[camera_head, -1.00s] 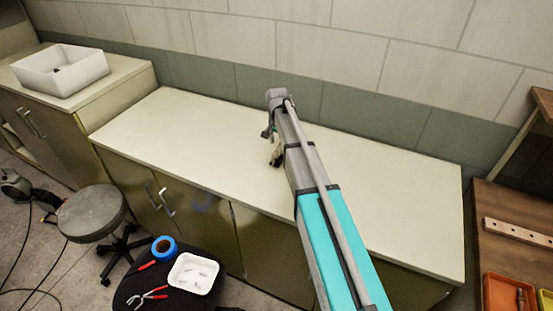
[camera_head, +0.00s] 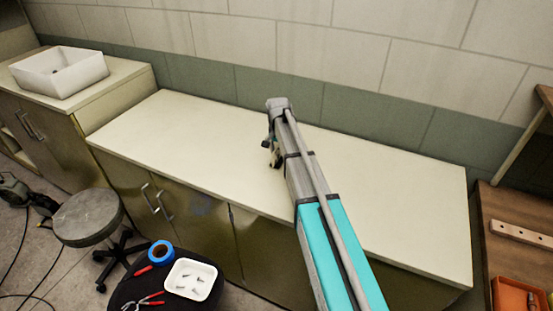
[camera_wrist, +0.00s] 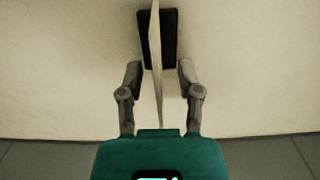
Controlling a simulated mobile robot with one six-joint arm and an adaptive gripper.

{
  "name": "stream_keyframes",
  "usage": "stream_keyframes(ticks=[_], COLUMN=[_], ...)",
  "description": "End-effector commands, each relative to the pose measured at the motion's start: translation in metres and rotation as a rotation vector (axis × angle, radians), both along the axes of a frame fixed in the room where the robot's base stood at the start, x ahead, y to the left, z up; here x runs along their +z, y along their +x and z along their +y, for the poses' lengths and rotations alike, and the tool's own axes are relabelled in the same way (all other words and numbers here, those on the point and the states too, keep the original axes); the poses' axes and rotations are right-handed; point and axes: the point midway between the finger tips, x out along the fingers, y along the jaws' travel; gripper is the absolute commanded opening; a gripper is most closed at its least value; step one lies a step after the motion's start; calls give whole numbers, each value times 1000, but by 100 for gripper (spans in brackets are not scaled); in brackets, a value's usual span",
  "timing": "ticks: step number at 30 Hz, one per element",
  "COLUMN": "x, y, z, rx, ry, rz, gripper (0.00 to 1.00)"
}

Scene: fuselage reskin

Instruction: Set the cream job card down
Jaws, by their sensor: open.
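The cream job card (camera_wrist: 155,45) shows in the wrist view as a thin, pale strip, seen nearly edge-on. It runs between the two fingers of my gripper (camera_wrist: 159,72), with a gap on each side. The gripper is open. A dark rectangular block (camera_wrist: 171,38) lies behind the card's far part; I cannot tell whether they are joined. In the head view my gripper (camera_head: 273,155) hangs low over the middle of the cream countertop (camera_head: 180,140), and I cannot make out the card there.
The countertop is clear on both sides of my arm, with a tiled wall behind. A white box (camera_head: 60,72) stands on the left cabinet. A stool (camera_head: 88,217) and a dark seat with a white tray (camera_head: 190,280) and blue tape (camera_head: 160,251) stand in front.

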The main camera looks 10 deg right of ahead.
Motion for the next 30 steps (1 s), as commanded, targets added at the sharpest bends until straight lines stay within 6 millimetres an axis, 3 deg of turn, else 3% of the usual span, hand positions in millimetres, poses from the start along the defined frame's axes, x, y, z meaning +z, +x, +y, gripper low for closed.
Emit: stream_keyframes(ticks=[30], x=[-5], y=[0], z=[-1], rx=[-1], ry=[0], rz=[0], gripper=[46])
